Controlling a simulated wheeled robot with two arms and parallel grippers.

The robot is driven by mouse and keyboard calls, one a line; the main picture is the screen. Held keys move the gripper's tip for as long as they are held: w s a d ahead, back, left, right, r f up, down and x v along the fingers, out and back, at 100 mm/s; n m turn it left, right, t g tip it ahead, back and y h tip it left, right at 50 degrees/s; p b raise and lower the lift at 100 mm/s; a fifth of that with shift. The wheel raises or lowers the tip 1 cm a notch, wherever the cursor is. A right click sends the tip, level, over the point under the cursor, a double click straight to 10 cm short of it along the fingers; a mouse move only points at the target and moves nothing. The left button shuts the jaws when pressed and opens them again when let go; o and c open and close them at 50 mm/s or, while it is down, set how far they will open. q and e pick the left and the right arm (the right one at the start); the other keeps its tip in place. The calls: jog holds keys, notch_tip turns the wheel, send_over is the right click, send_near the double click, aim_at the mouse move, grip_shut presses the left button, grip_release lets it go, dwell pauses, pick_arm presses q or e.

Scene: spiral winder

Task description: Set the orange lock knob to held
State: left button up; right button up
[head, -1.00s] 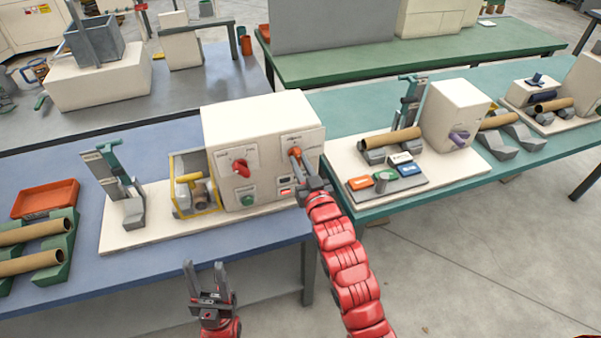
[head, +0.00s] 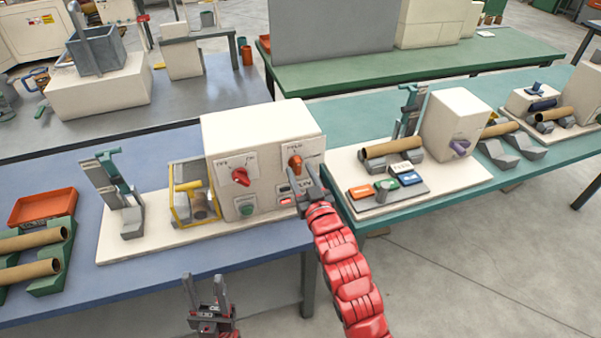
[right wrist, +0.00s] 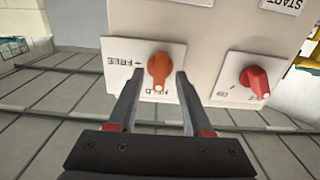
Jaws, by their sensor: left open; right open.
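The orange lock knob (head: 295,163) sits on a white plate on the front of the cream machine box (head: 262,125). In the right wrist view the orange knob (right wrist: 160,68) appears with its white-tipped end beside the HELD lettering; the FREE lettering is off to the side. My right gripper (head: 304,182) is open just in front of and below the knob. In the right wrist view its fingers (right wrist: 160,82) stand either side of the knob's end with gaps, not gripping it. My left gripper (head: 205,286) is open and empty, low in front of the blue table.
A red knob (head: 241,177) and a green button (head: 246,207) are on the same box face. A yellow-framed guard (head: 182,200) stands at its left. An orange tray (head: 43,206) and cardboard tubes lie further left. A teal table (head: 400,213) with another machine adjoins at right.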

jog(key=p+v, duration=0.4)
jog(key=v, duration=1.2)
jog(key=shift+s, duration=0.4)
jog(key=shift+d, duration=0.1)
jog(key=shift+r, duration=0.1)
